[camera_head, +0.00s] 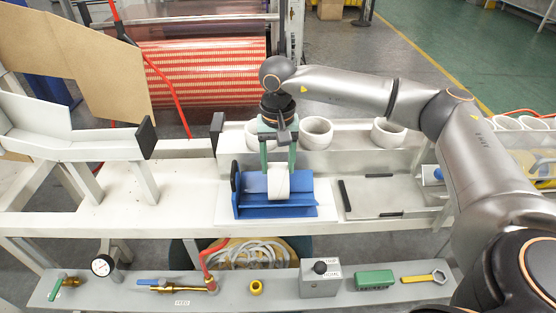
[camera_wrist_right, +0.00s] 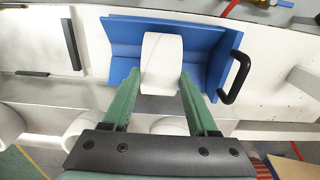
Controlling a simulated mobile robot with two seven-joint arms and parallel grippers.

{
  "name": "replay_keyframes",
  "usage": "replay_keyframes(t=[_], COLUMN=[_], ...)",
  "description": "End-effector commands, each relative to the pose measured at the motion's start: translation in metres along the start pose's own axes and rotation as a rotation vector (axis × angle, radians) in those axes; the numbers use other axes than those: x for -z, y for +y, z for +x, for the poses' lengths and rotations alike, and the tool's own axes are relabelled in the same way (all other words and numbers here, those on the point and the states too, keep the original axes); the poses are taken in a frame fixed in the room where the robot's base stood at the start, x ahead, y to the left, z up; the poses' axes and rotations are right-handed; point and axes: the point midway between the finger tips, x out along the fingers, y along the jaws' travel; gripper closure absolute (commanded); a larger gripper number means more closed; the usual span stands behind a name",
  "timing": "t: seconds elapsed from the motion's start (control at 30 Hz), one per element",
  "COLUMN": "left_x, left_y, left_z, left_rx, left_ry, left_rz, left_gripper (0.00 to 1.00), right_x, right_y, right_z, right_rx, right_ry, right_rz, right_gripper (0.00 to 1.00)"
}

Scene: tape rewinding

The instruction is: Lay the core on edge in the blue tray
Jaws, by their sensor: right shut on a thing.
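The white core (camera_head: 279,184), a short wide ring, is in the blue tray (camera_head: 275,211), standing on edge. It also shows in the right wrist view (camera_wrist_right: 161,62), against the blue tray walls (camera_wrist_right: 122,35). My right gripper (camera_head: 278,168) reaches down from above and is shut on the core, one green finger on each side. In the right wrist view the fingers (camera_wrist_right: 159,88) flank the core. Whether the core's underside touches the tray floor is hard to tell. My left gripper is not in view.
White cores (camera_head: 316,132) stand on the shelf behind the tray. A black handle (camera_head: 235,182) rises at the tray's left end. A flat plate with black strips (camera_head: 385,200) lies to the right. A grey front ledge (camera_head: 230,288) carries tools and fittings. The white bench left of the tray is clear.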

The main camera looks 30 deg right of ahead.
Motion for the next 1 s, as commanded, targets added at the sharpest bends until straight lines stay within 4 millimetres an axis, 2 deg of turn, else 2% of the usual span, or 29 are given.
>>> replay_keyframes(t=[0.23,0.27,0.57,0.83,1.0], left_x=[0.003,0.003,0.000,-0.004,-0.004], left_y=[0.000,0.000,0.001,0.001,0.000], left_z=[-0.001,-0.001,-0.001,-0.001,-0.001], left_rx=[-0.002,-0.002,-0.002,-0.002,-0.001], left_ry=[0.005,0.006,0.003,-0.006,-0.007], left_rz=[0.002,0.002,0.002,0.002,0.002], left_gripper=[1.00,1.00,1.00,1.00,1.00], right_x=[0.000,0.000,0.000,0.000,0.001], right_y=[0.000,0.000,0.000,0.000,-0.001], right_z=[0.000,0.000,0.000,-0.001,-0.019], right_rx=[0.001,0.001,0.000,0.001,0.002], right_ry=[0.001,0.001,0.000,0.001,0.003], right_rz=[0.000,0.000,0.000,0.000,0.000], right_gripper=[0.72,0.39,0.06,0.06,0.06])
